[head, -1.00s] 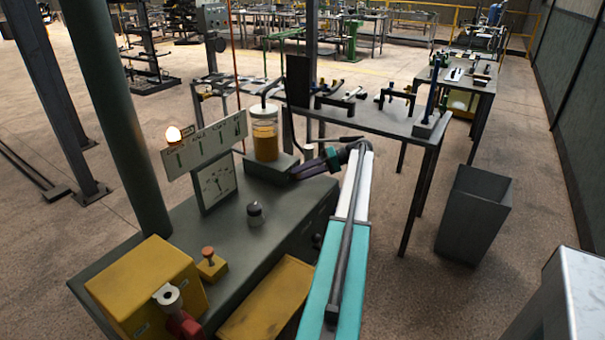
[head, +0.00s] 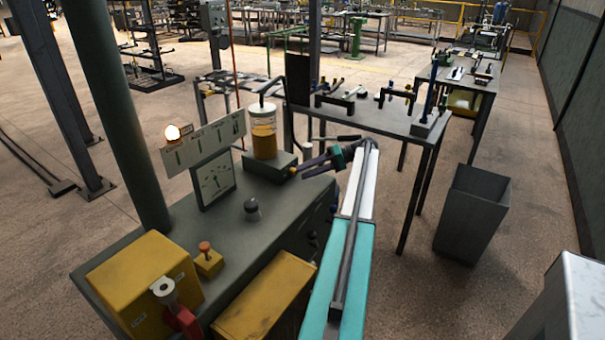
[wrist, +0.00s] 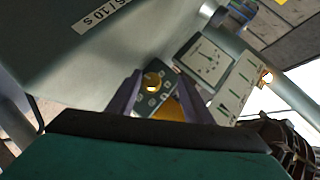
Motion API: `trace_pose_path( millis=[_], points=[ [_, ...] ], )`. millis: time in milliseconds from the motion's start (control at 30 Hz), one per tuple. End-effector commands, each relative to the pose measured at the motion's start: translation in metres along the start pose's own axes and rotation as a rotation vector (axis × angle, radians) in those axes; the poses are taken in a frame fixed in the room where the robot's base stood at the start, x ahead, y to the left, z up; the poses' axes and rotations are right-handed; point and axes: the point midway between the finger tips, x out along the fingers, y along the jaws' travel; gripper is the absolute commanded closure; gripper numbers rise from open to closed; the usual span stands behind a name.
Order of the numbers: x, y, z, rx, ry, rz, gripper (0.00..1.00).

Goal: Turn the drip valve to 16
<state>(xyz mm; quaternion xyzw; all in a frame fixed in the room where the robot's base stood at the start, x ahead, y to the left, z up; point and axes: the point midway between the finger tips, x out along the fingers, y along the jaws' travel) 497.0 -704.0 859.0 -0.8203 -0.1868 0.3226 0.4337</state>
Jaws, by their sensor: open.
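A yellow round knob (wrist: 153,82) sits on a dark face with pale marks around it in the wrist view. It looks like the drip valve, but its numbers are too small to read. My gripper (wrist: 160,80) is open, its two purple fingers either side of the knob in the picture; I cannot tell whether they touch it. In the head view my gripper (head: 305,169) is beside the block (head: 270,165) under a glass jar of amber liquid (head: 264,137). A yellow patch by the fingertips there is mostly hidden.
On the bench stand a gauge panel (head: 214,182), a lever panel (head: 203,142) with a lit lamp (head: 172,133), a dark knob (head: 252,208) and a yellow box (head: 145,285). A grey bin (head: 472,215) stands right of my arm, with bare floor around it.

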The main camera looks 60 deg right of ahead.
Motion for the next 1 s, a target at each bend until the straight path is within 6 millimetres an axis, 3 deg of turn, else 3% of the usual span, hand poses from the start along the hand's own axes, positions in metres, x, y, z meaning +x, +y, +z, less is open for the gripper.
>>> trace_pose_path(
  millis=[1000],
  points=[
    [-0.018,-0.005,0.006,-0.111,0.061,0.057,0.54]
  ],
)
